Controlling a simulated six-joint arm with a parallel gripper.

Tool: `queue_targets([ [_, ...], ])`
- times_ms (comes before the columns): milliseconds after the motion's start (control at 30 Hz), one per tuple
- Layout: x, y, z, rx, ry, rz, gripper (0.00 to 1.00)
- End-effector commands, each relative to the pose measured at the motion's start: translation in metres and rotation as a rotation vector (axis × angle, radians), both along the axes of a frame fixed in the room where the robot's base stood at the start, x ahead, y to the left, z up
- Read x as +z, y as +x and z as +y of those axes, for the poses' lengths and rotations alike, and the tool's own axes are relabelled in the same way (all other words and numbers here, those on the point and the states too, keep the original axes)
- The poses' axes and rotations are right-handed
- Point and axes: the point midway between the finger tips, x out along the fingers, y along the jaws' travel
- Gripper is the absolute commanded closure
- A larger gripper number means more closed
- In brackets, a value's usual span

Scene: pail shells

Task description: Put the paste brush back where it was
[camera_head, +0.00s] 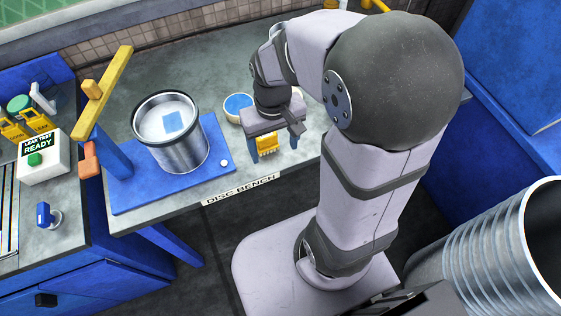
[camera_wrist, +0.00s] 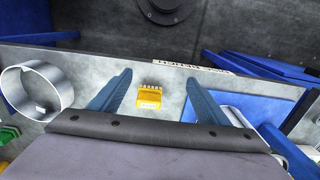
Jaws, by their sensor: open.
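A small yellow-orange piece (camera_head: 268,150) with a pale comb-like or bristled edge shows near the bench's front edge, between my fingers; it may be the paste brush, but I cannot tell for sure. In the wrist view the yellow-orange piece (camera_wrist: 149,98) lies between my two blue fingers, with gaps on both sides. My gripper (camera_head: 274,153) points down over the front of the bench, open and empty. It also shows open in the wrist view (camera_wrist: 158,78). A round dish with blue contents (camera_head: 238,104) stands just left of my gripper, partly hidden by it.
A metal pail (camera_head: 181,148) with a blue patch inside stands on a blue base (camera_head: 128,197), beside a yellow-topped post (camera_head: 104,90). A metal ring (camera_wrist: 36,91) stands at the wrist view's left. A leak-test box (camera_head: 42,160) is far left. Bench (camera_head: 218,62) behind the pail is clear.

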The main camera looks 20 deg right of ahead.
Motion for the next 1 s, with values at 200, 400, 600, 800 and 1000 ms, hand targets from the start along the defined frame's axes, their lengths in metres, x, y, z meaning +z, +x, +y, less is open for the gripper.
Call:
queue_targets([
  [200, -0.011, -0.049, 0.005, -0.001, 0.0, -0.002, 0.3],
  [400, -0.014, -0.058, 0.005, -0.001, -0.001, -0.002, 0.3],
  [600, -0.014, -0.058, 0.005, -0.001, 0.0, -0.002, 0.3],
  [800, -0.018, -0.058, 0.005, -0.001, 0.0, -0.001, 0.3],
  [1000, -0.045, -0.058, 0.005, -0.001, -0.001, -0.001, 0.3],
])
